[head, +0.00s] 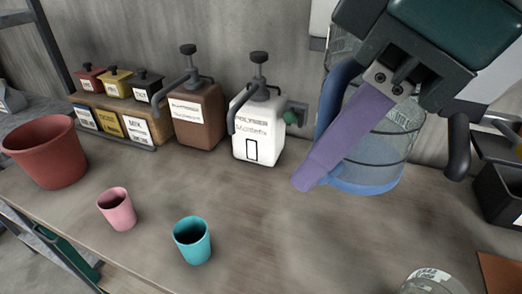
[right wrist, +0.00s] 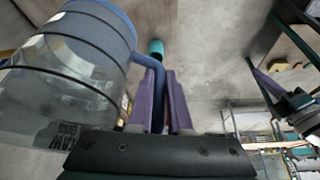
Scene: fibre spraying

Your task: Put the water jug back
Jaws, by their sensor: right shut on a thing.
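The water jug (head: 395,150) is clear with dark bands and a blue base, at the right of the bench in the head view. My right gripper (head: 318,172), with purple fingers, is in front of it. In the right wrist view the jug (right wrist: 60,75) fills the left side, and its blue handle (right wrist: 143,60) runs between the fingers. The gripper is shut on this handle. I cannot tell whether the jug's base touches the bench. The gripper hides part of the jug.
On the bench (head: 270,225) stand a white pump bottle (head: 257,135), a brown pump bottle (head: 198,118), a rack of small containers (head: 150,130), a red pot (head: 45,155), a pink cup (head: 117,210) and a teal cup (head: 192,242). The bench's middle front is clear.

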